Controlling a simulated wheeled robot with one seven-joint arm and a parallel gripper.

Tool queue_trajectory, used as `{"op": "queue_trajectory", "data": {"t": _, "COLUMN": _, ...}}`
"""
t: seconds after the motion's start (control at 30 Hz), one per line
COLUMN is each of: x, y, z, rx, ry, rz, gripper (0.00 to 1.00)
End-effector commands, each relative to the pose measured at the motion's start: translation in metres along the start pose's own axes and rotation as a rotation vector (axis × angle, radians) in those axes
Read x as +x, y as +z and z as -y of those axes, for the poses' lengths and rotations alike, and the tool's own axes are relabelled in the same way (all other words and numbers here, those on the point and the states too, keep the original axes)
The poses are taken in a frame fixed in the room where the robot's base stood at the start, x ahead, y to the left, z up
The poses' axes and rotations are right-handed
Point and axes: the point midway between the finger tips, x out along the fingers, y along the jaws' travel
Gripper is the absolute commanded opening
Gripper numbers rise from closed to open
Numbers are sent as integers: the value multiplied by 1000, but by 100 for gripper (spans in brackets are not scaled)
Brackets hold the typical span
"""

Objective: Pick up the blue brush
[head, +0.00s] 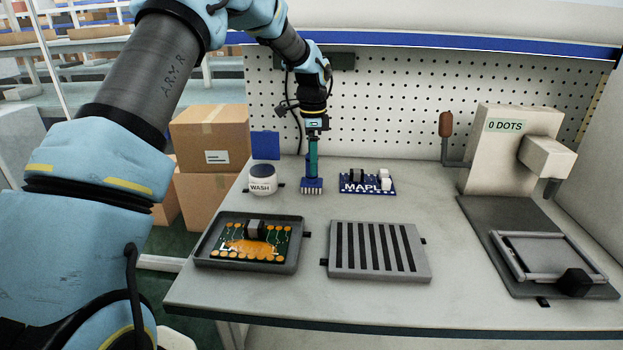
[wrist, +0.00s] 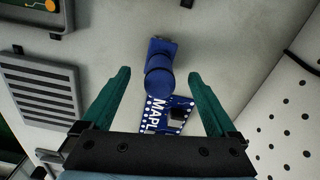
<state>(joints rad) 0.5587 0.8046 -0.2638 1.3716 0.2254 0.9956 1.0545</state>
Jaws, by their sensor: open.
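The blue brush (head: 312,187) stands upright on the bench, its broad bristle head down. In the wrist view, the brush (wrist: 160,82) shows from above as a round blue handle over a wider base. My gripper (head: 313,172) points down right over it. In the wrist view, the green fingers of my gripper (wrist: 159,74) are spread open, one on each side of the handle, with visible gaps. In the head view the fingers cover most of the handle, so how far down they reach along it is hard to tell.
A blue MAPL board (head: 367,190) lies just right of the brush, a WASH jar (head: 262,180) left. In front are a tray (head: 290,265) with a circuit board and a slotted grey plate (head: 400,272). A machine (head: 490,165) stands right; a pegboard (head: 420,100) is behind.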

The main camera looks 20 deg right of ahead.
Motion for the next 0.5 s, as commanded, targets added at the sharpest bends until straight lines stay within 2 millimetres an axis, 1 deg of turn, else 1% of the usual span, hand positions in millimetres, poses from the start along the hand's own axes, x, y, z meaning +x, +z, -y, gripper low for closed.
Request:
{"op": "queue_trajectory", "data": {"t": 0.17, "x": 17, "y": 2, "z": 0, "rx": -1, "ry": 2, "rz": 2, "gripper": 93}}
{"op": "queue_trajectory", "data": {"t": 0.4, "x": 52, "y": 3, "z": 0, "rx": -2, "ry": 2, "rz": 1, "gripper": 93}}
{"op": "queue_trajectory", "data": {"t": 0.5, "x": 61, "y": 3, "z": 0, "rx": -4, "ry": 1, "rz": 1, "gripper": 93}}
